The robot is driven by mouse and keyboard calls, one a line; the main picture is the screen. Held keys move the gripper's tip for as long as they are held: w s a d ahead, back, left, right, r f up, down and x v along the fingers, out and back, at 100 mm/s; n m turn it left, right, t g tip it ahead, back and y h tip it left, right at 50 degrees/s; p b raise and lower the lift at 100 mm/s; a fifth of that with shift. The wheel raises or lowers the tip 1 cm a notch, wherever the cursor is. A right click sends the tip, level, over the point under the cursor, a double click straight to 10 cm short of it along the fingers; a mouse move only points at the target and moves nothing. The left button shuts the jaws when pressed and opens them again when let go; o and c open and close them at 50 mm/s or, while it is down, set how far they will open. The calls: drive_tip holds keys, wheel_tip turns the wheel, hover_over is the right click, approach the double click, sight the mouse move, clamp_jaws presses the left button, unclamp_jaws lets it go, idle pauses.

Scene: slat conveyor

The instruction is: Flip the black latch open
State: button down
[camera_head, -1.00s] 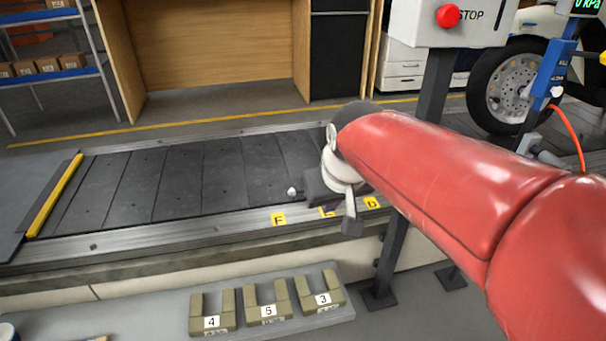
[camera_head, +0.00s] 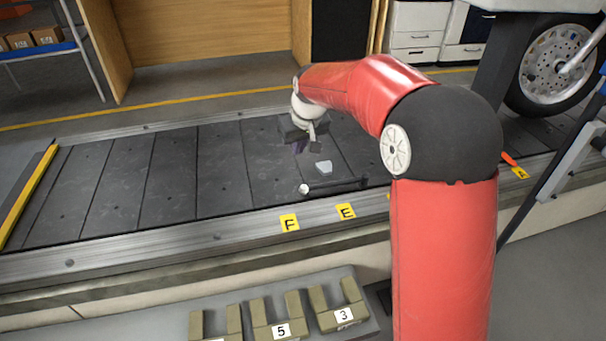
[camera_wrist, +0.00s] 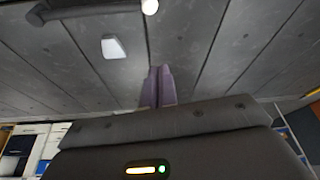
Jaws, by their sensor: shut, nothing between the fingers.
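A dark bar that looks like the black latch (camera_head: 345,185) lies low along the near side of the conveyor. A pale round knob (camera_head: 304,189) is at its left end. The bar also shows at the top of the wrist view (camera_wrist: 85,10), partly cut off. A small pale grey block (camera_head: 323,168) sits just beyond the bar on the slats. My gripper (camera_head: 299,148) is over the slats, farther back than the bar and apart from it. In the wrist view its purple-grey fingers (camera_wrist: 158,72) are together and empty.
The slat conveyor (camera_head: 215,170) has a metal near rail with yellow letter tags. A yellow strip (camera_head: 28,195) crosses its left end. Numbered U-shaped blocks (camera_head: 280,318) stand on a low shelf in front. The slats left of my gripper are clear.

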drive_tip(key=b+x, duration=0.1)
drive_tip(key=x, duration=0.8)
drive_tip(key=shift+f, duration=0.25)
drive_tip(key=shift+s+d+f, duration=0.1)
drive_tip(key=shift+s+f, duration=0.1)
drive_tip(key=shift+f, duration=0.15)
drive_tip(key=shift+s+d+f+b, duration=0.1)
drive_tip(key=shift+s+d+b, duration=0.2)
drive_tip(key=shift+s, duration=0.4)
drive_tip(key=shift+s+d+f+b, duration=0.1)
drive_tip(key=shift+s+d, duration=0.35)
drive_tip(key=shift+s, duration=0.3)
drive_tip(key=shift+s, duration=0.15)
